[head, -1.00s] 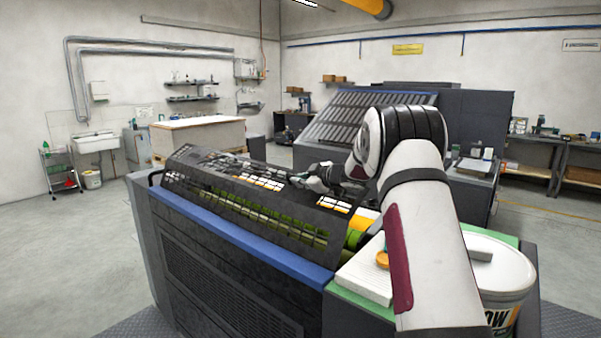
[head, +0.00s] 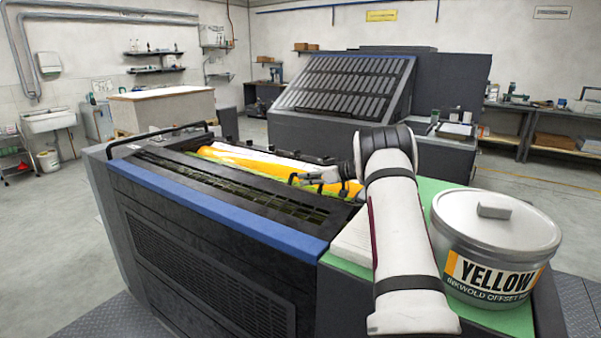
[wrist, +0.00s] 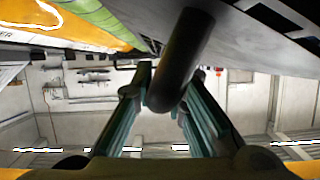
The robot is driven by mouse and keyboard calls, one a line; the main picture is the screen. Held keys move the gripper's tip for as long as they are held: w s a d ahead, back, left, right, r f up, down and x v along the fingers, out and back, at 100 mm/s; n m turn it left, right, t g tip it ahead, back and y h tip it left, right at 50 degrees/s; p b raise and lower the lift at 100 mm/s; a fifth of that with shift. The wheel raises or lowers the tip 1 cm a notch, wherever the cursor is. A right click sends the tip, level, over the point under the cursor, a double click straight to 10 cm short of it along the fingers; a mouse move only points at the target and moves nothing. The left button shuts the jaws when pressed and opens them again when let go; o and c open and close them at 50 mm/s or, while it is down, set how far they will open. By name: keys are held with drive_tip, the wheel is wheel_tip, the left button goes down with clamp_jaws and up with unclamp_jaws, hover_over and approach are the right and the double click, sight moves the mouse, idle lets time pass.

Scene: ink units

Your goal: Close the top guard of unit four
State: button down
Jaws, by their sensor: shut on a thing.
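Unit four, the near dark press unit (head: 200,255) with a blue front edge, stands before me. A dark slotted grille, which looks like its top guard (head: 215,180), lies low and nearly flat along the front of its top. Yellow and white rollers (head: 262,165) show uncovered behind the grille. My gripper (head: 318,181) is over the right end of the rollers. In the wrist view, my gripper (wrist: 172,88) is shut on a dark round bar (wrist: 187,55), beside a grey slotted panel (wrist: 265,35). Where the bar joins the guard is hidden.
A tin of yellow ink (head: 493,255) stands on the green top at right, close to my arm. A black rail (head: 165,133) rises at the unit's left end. Another press unit (head: 345,85) stands behind. Open floor lies at left.

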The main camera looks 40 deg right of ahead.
drive_tip(key=shift+d+f+b, duration=0.15)
drive_tip(key=shift+f+b, duration=0.3)
drive_tip(key=shift+f, duration=0.85)
drive_tip(key=shift+d+f+b, duration=0.15)
drive_tip(key=shift+f+b, duration=0.25)
drive_tip(key=shift+f, duration=0.9)
drive_tip(key=c, duration=1.6)
unclamp_jaws()
drive_tip(key=shift+f, duration=0.15)
drive_tip(key=shift+a, duration=0.15)
drive_tip(key=shift+r, duration=0.4)
wheel_tip(320, 180, up, 9)
drive_tip(key=shift+r, duration=0.15)
